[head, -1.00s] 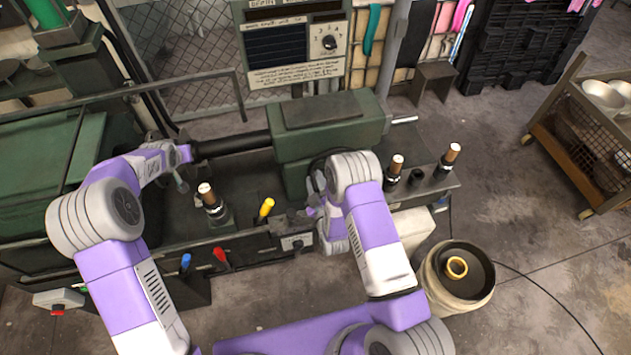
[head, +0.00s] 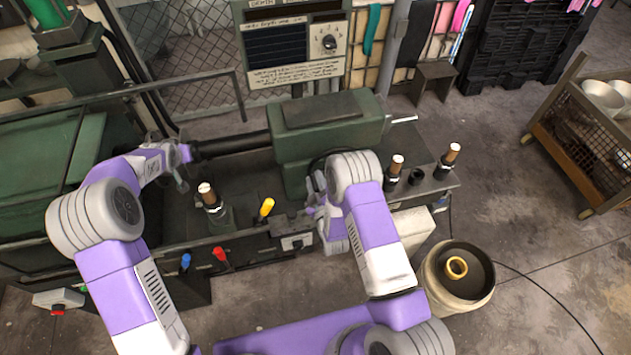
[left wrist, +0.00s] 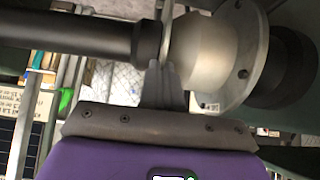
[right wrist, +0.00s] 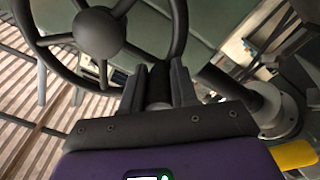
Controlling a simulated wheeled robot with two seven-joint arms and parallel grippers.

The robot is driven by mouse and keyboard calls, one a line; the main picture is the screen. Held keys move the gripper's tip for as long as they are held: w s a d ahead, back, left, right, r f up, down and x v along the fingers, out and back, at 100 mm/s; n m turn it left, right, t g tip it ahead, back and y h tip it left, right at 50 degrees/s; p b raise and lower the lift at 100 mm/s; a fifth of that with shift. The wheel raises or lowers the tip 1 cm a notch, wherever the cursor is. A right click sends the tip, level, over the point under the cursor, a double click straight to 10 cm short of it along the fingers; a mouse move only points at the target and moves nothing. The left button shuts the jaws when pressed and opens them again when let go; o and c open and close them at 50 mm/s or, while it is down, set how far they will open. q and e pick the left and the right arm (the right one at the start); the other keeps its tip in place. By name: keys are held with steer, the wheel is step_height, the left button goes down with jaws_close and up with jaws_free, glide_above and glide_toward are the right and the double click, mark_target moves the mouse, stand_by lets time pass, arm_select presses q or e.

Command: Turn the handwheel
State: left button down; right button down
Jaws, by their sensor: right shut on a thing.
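The dark handwheel, with its round hub (right wrist: 99,33) and spokes, fills the upper left of the right wrist view. In the head view it is mostly hidden behind my right arm, at the front of the green machine housing (head: 325,135).
A yellow-handled lever (head: 265,208) stands just left of my right gripper. A bottle-like dark tool (head: 210,197) stands on the bench between the arms. A cart (head: 590,135) carries metal bowls.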

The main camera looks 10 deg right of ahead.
steer(key=c, duration=0.9)
jaws_free()
steer(key=shift+s+f+g, duration=0.25)
steer(key=shift+f+g, duration=0.05)
steer(key=shift+f, duration=0.35)
steer(key=shift+r, duration=0.1)
steer(key=shift+w+r, duration=0.1)
